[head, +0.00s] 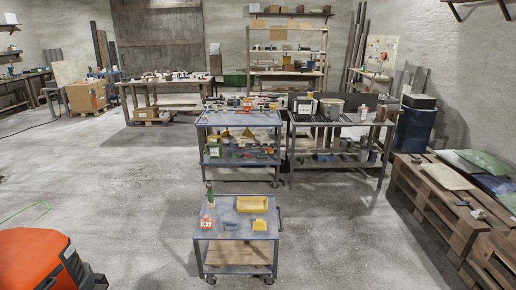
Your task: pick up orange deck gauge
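I cannot clearly pick out the orange deck gauge. A small orange-red and white item (206,222) sits at the left front of the low grey cart's top (222,212), too small to name for sure. Other small orange or yellow items (248,104) show on the taller cart (240,119) behind, also too small to identify. Neither of my grippers is in view.
The low cart also holds a green bottle (210,193), a yellow tray (252,204) and a yellow block (260,225). A workbench (325,119) stands behind right. An orange machine (38,262) is at front left, pallets (435,205) at right. The floor around the low cart is clear.

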